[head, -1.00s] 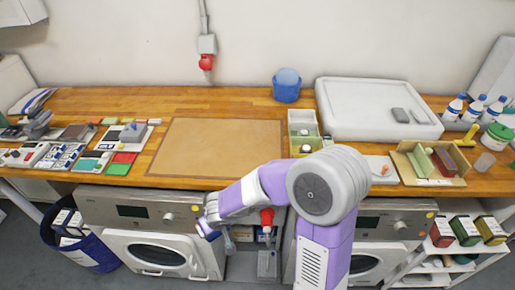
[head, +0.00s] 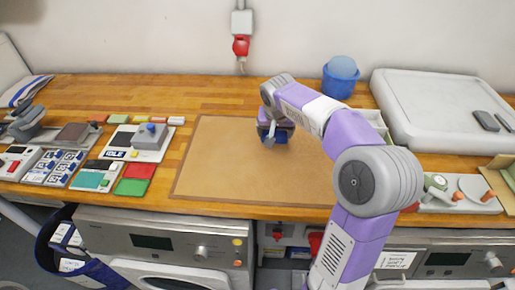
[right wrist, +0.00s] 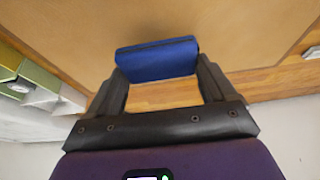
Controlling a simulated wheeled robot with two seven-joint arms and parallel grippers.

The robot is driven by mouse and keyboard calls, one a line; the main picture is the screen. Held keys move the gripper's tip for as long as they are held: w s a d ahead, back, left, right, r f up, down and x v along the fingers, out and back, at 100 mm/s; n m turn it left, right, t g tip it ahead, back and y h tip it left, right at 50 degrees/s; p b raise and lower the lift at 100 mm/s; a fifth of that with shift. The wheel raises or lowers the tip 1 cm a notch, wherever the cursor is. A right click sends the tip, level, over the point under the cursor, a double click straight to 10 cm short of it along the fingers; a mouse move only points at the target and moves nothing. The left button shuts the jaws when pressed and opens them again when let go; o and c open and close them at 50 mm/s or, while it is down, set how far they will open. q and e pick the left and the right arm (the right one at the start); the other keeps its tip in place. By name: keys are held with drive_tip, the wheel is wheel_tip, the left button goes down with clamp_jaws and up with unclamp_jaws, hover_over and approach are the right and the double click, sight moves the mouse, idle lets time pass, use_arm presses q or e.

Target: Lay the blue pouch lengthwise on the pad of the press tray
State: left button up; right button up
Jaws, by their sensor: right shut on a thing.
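The blue pouch (head: 281,138) is in my right gripper (head: 270,132), over the far middle part of the brown mat on the counter. In the right wrist view the pouch (right wrist: 157,60) lies crosswise between the two dark fingers, which are shut on it at its ends. I cannot tell if it touches the mat. At the left stand a flat brown pad (head: 72,133) and a white board marked IDLE (head: 122,141) with a grey block (head: 150,138) on it. I cannot tell for sure which belongs to the press tray. My left gripper is out of view.
The brown mat (head: 225,170) is otherwise clear. Green and red squares (head: 138,170) and several cards lie at the left. The wooden counter's front edge borders the machines below.

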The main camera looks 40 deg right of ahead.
sight(276, 142)
drive_tip(key=f, duration=0.2)
drive_tip(key=s+f+b, duration=0.1)
drive_tip(key=f, duration=0.1)
drive_tip(key=shift+w+f+b, duration=0.2)
drive_tip(key=shift+f+b, duration=0.9)
drive_tip(key=shift+f, duration=1.6)
drive_tip(key=shift+f, duration=0.1)
drive_tip(key=o, duration=0.6)
drive_tip(key=shift+f, duration=0.15)
drive_tip(key=shift+o, duration=1.3)
